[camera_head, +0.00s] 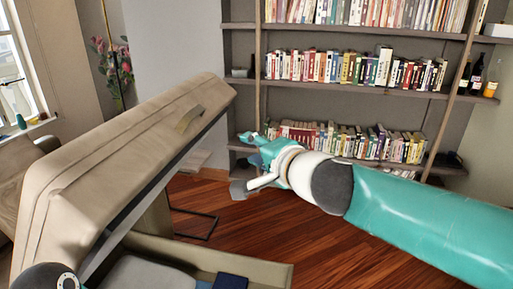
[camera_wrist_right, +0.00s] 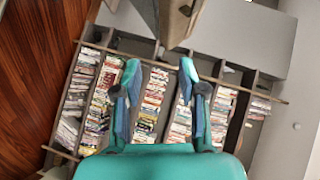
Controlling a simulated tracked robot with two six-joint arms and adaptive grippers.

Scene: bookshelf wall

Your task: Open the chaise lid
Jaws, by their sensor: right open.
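The beige chaise lid (camera_head: 110,130) stands raised and tilted at the left of the head view, with a strap tab (camera_head: 189,118) on its upper face. Its underside faces the lower right, above the open chaise box (camera_head: 265,268). My right gripper (camera_head: 246,162) is open and empty, to the right of the lid and apart from it. In the right wrist view the two fingers (camera_wrist_right: 159,72) are spread, with a brownish piece, perhaps the lid's edge, above them. A dark joint of my left arm shows at the lower left; the left gripper is out of sight.
A grey item (camera_head: 150,272) and a dark blue item (camera_head: 230,281) lie in the box. A bookshelf (camera_head: 350,92) full of books stands at the back, with bottles (camera_head: 475,80) at its right. The wooden floor (camera_head: 300,235) between is mostly clear.

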